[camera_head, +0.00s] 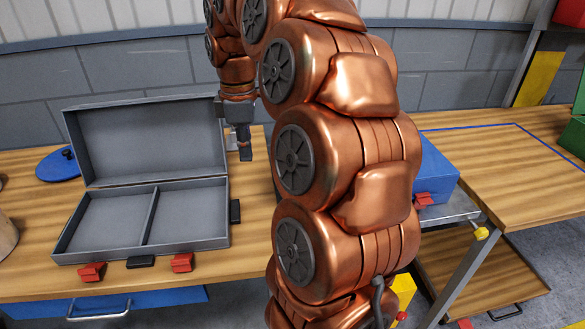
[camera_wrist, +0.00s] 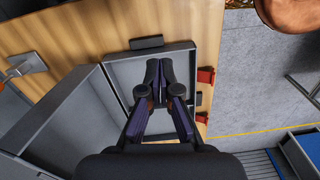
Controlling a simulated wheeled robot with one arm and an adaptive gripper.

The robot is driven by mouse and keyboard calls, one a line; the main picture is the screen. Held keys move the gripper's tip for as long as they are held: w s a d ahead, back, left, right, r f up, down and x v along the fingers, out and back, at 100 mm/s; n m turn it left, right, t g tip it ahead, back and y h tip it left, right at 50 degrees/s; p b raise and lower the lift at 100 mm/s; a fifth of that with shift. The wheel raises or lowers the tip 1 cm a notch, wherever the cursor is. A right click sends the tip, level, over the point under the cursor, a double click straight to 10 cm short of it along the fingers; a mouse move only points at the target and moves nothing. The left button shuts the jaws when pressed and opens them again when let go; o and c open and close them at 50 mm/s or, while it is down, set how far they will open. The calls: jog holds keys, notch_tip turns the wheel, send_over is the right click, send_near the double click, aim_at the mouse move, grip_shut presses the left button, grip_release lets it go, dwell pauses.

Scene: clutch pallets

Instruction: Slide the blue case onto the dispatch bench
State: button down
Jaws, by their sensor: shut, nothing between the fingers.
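The blue case (camera_head: 437,172) stands right of centre in the head view, partly hidden behind my arm, with a red latch (camera_head: 423,200) on its front. To its right is a wooden bench (camera_head: 520,180) with a blue outline on its top, which seems to be the dispatch bench. My gripper (camera_head: 245,151) is shut and empty, far left of the blue case. It points down near the open grey case's right side. In the wrist view my gripper (camera_wrist: 160,64) appears over the grey case's tray. I cannot make out the blue case there.
The open grey case (camera_head: 190,212), with two empty compartments and a raised lid, lies on the left wooden bench (camera_head: 25,280). A blue round lid (camera_head: 58,165) lies behind it. A grey metal ledge (camera_head: 452,215) lies between the benches. Green boxes (camera_head: 573,137) stand far right.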

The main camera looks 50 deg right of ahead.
jog(key=d+n+b, duration=0.1)
jog(key=d, duration=0.8)
jog(key=s+d+f+p, duration=0.2)
jog(key=d+f, duration=0.1)
jog(key=f, duration=0.7)
jog(key=shift+d, duration=0.35)
jog(key=shift+d, duration=0.1)
